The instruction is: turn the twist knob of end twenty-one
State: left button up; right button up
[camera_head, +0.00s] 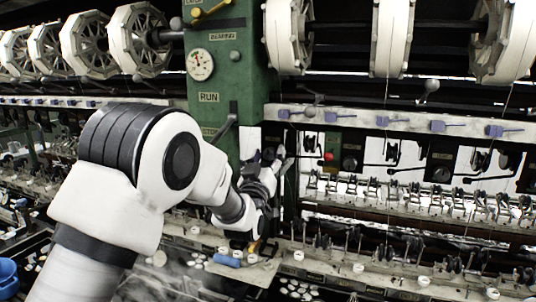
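My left arm comes in from the left, and its gripper (272,158) is small and far off at the machine's front, just right of the green column's foot. The fingers are dark against a dark gap, so I cannot tell whether they are open or shut or touching anything. A round black knob (350,163) sits on a dark plate right of the gripper, beside a red button (329,156). Another dark knob (441,174) is further right. No end number is readable, so I cannot tell which knob belongs to end twenty-one. My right gripper is not in view.
The green column (230,70) carries a round gauge (200,64) and a RUN label. White reels (288,35) hang above. A pale rail with purple levers (383,121) runs above the knobs. A blue cylinder (227,260) lies on the ledge below. A blue bowl (8,275) is at lower left.

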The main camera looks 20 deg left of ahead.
pick_arm(q)
grip_shut()
jog(key=m+b, duration=0.1)
jog(key=b, duration=0.1)
jog(key=m+h+b, duration=0.1)
jog(key=m+b, duration=0.1)
jog(key=shift+a+f+h, duration=0.1)
jog(key=shift+f+h, duration=0.15)
jog(key=shift+h, duration=0.05)
jog(key=shift+r+m, duration=0.1)
jog(key=shift+m, duration=0.4)
jog(key=shift+r+h, duration=0.15)
jog(key=shift+h, duration=0.25)
grip_release()
jog(key=shift+o, duration=0.3)
jog(key=shift+w, duration=0.25)
jog(key=shift+s, duration=0.15)
